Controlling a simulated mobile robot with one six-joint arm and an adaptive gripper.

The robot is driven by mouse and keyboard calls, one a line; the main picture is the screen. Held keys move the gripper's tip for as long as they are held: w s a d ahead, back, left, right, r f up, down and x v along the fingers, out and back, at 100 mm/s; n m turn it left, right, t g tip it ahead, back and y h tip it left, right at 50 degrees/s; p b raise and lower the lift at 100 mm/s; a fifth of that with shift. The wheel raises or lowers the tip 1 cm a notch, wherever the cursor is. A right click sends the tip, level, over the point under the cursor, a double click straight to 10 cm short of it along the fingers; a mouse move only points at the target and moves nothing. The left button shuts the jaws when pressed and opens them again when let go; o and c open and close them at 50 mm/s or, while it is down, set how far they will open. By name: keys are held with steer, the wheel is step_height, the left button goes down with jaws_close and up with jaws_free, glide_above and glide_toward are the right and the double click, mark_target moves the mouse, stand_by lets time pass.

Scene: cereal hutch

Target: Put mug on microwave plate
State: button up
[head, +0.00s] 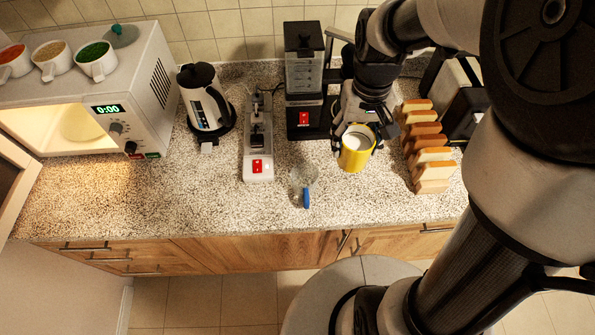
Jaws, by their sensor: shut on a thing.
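A yellow mug (355,153) with a pale inside is at the right of the worktop in the head view. My gripper (355,141) points down and is shut on the mug. Whether the mug touches the worktop I cannot tell. The microwave (158,88) is at the far left with its door open, its inside lit and its display at 0:00. The microwave plate (83,128) shows as a pale round shape inside, partly hidden by the microwave's housing.
A glass with a blue handle (305,188) stands near the worktop's front edge. A kettle (205,100), a small device with a red switch (258,145) and a blender (304,85) stand between microwave and mug. Bread slices in a rack (428,150) are right of the mug. Three cups (97,62) sit on the microwave.

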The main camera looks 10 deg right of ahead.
steer(key=shift+w+r, duration=0.15)
steer(key=shift+r, duration=0.15)
step_height(320, 180, down, 20)
steer(key=b, duration=0.5)
steer(key=shift+r, duration=0.2)
steer(key=shift+f+b, duration=0.2)
steer(key=shift+b, duration=0.15)
steer(key=o, duration=1.4)
steer(key=shift+r, duration=0.15)
